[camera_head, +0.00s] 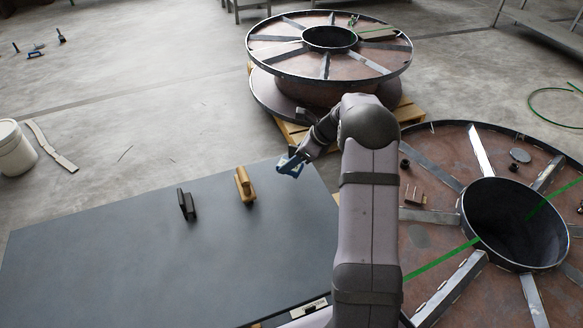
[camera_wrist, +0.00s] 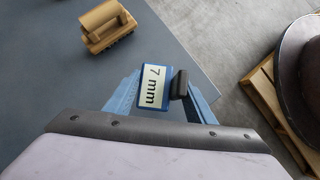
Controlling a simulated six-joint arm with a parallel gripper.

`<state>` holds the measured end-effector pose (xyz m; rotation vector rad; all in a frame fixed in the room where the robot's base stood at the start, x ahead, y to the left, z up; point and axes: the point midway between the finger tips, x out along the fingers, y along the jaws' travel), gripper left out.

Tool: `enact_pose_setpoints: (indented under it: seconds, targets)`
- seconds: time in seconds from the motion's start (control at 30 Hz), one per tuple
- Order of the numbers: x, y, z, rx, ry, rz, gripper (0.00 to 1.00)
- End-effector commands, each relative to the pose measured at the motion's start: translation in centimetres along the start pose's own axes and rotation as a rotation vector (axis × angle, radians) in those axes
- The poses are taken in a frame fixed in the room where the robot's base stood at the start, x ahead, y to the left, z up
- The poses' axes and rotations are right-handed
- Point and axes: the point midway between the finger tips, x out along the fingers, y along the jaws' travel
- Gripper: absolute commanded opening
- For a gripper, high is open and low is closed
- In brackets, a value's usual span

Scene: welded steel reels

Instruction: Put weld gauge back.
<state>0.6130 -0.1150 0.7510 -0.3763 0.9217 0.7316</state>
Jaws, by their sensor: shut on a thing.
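The weld gauge (camera_wrist: 152,88) shows in the wrist view as a small blue piece with a pale label reading "7 mm". A dark grey part sticks out at its right side. My gripper (camera_wrist: 160,96) is shut on it, with the blue fingers at its left and right. In the head view my gripper (camera_head: 291,166) is near the far right corner of the dark table (camera_head: 110,265), right of a wooden block with a rounded handle (camera_head: 245,185). The gauge's height above the table is hard to tell.
A dark upright block (camera_head: 187,205) stands left of the wooden block. A small white label (camera_head: 308,307) lies at the table's near edge. Large steel reels (camera_head: 280,66) stand behind and to the right, one on a pallet (camera_head: 410,111). The table's left part is clear.

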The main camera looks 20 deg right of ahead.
Motion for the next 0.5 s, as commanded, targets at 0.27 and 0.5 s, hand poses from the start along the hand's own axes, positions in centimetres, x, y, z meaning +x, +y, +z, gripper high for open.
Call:
enact_pose_setpoints:
  seconds: [0.27,0.5]
  targets:
    - [1.7,0.0,-1.2,0.002,0.0,0.001,0.14]
    - [3.0,-0.1,-2.0,-0.001,-0.001,-0.003,0.14]
